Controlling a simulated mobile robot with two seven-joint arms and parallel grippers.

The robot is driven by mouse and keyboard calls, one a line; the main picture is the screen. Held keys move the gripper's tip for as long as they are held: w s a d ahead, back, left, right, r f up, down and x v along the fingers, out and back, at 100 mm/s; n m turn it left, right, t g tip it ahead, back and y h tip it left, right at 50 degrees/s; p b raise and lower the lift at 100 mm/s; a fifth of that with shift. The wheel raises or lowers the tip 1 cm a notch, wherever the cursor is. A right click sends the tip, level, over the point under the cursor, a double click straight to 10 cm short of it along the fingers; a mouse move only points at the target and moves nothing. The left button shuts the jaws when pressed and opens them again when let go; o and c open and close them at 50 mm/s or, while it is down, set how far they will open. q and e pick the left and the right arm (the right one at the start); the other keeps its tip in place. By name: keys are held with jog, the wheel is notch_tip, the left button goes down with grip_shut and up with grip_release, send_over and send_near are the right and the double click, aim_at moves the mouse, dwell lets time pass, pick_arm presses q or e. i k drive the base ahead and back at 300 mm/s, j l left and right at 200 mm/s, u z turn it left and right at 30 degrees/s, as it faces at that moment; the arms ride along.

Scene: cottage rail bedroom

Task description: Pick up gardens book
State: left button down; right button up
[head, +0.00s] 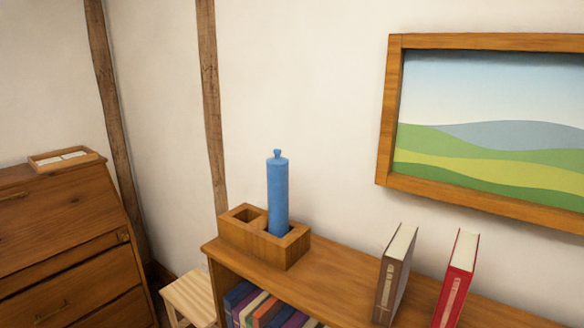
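Two books stand upright and apart on top of a wooden bookcase (338,288) at the lower right. One is a brown book (392,278) with a pale label on its spine. The other is a red book (456,285) with a pale label, to its right. The lower ends of both are cut off or near the picture's bottom edge. Several more books (262,308) of mixed colours sit on the shelf below. The titles are too small to read, so I cannot tell which is the gardens book. Neither of my grippers is in view.
A wooden two-compartment holder (283,253) stands at the bookcase top's left end, with a blue cylinder (278,195) upright in its right compartment. A stool (188,294) and a wooden desk (62,235) with a small tray (45,162) are left. A framed landscape (388,110) hangs above.

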aim_at(459, 276)
jog(key=k+l+z, duration=0.15)
jog(key=z, duration=0.2)
jog(key=k+l+z, duration=0.35)
